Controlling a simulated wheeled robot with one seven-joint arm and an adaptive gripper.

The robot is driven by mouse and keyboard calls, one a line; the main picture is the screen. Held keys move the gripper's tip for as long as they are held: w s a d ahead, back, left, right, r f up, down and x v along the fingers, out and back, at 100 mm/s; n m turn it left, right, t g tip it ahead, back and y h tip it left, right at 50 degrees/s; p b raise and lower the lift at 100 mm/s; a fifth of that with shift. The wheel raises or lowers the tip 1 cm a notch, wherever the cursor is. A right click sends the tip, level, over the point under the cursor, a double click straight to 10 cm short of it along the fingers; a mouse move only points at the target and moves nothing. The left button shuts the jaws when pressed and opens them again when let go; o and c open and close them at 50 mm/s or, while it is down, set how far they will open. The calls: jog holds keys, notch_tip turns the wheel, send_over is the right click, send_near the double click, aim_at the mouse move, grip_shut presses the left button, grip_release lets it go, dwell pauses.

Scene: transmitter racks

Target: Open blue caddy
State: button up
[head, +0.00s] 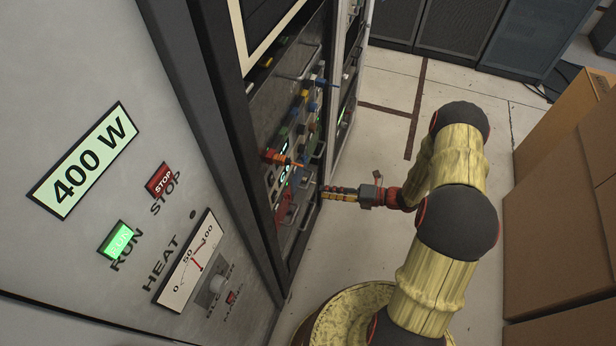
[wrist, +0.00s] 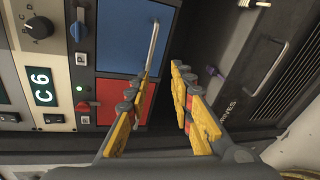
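The blue caddy (wrist: 120,38) is a flat blue front in the rack at the top of the wrist view, and it looks shut. A pale bar handle (wrist: 154,42) runs along its right edge. My gripper (wrist: 162,76) is open, with its yellow fingers apart and nothing seen between them. The left fingertip is close to the lower end of the handle; I cannot tell if they touch. In the head view my gripper (head: 326,193) reaches left to the rack front. The blue front is not clear there.
A red caddy front (wrist: 112,102) sits directly below the blue one. Left of them are a dial (wrist: 39,28) and a "C6" display (wrist: 42,86). A dark "drives" unit (wrist: 270,60) stands to the right.

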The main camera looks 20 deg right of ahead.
aim_at(309, 181)
jog(key=shift+w+a+m+t+b, duration=0.15)
jog(key=shift+w+a+m+b, duration=0.25)
jog(key=shift+w+a+m, duration=0.45)
jog(key=shift+w+a+m+t+b, duration=0.2)
jog(key=shift+w+a+m+b, duration=0.2)
jog(key=shift+w+a, duration=0.7)
jog(key=shift+w+a+m+t+b, duration=0.15)
jog(key=shift+w+a+m+b, duration=0.2)
jog(key=shift+w+a+m, duration=0.6)
jog(key=shift+w+d+n, duration=0.25)
jog(key=shift+n, duration=0.05)
jog(key=shift+c, duration=1.3)
grip_shut()
